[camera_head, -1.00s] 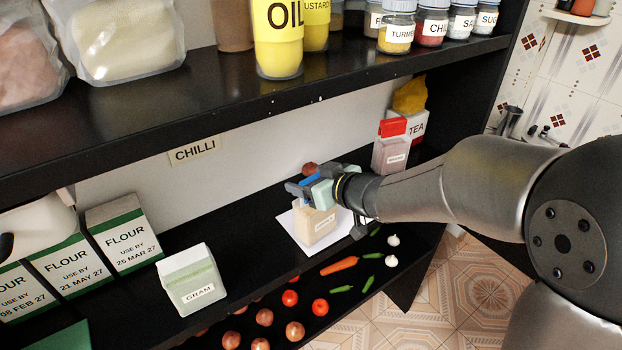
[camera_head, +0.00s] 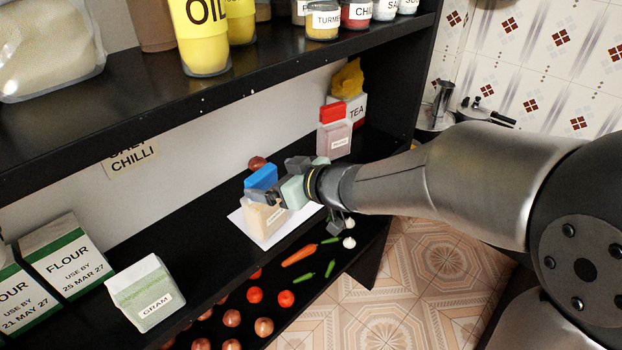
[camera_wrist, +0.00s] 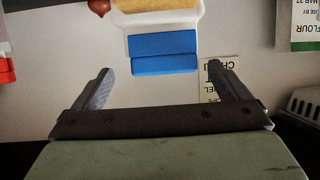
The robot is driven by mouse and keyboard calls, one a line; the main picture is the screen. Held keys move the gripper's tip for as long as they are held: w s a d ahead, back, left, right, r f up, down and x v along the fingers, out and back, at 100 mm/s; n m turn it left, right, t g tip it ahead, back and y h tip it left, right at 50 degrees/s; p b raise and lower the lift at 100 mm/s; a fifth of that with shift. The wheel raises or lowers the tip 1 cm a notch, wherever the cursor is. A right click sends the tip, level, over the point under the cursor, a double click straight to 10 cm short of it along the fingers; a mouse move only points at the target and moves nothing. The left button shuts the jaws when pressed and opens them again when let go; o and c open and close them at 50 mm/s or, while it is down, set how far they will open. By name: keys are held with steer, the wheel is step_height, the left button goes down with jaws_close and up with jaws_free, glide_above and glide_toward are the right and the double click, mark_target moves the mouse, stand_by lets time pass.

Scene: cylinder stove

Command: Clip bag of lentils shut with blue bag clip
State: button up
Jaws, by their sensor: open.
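The bag of lentils (camera_head: 262,218), pale with a tan filling and a label, stands upright on a white sheet (camera_head: 302,216) on the lower black shelf. The blue bag clip (camera_head: 262,177) sits across the top of the bag. In the wrist view the blue clip (camera_wrist: 163,52) spans the bag's white top edge, with the tan bag (camera_wrist: 158,17) beyond it. My gripper (camera_head: 281,181) is just right of the clip in the head view. In the wrist view my gripper (camera_wrist: 160,68) is open, its fingers apart on both sides of the clip, with visible gaps.
A red-clipped bag (camera_head: 334,138) and a tea box (camera_head: 356,108) stand at the back right. A gram bag (camera_head: 146,292) and flour boxes (camera_head: 72,262) stand at left. The upper shelf (camera_head: 200,105) overhangs behind. Vegetables lie on the shelf below.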

steer(key=p+v, duration=0.1)
steer(key=v, duration=1)
steer(key=w+d+m+t+h, duration=0.5)
steer(key=d+h, duration=0.2)
steer(key=d, duration=0.3)
steer(key=s+d+f+m+g+h, duration=0.2)
steer(key=s+d+f+m+h, duration=0.25)
steer(key=d, duration=0.35)
steer(key=s+f+m+g, duration=0.1)
steer(key=s+f+g, duration=0.2)
steer(key=s, duration=0.5)
steer(key=s+f+m+g, duration=0.1)
steer(key=s+f+g, duration=0.2)
steer(key=s+g, duration=0.3)
steer(key=shift+s+f+b, duration=0.35)
steer(key=shift+s, duration=0.55)
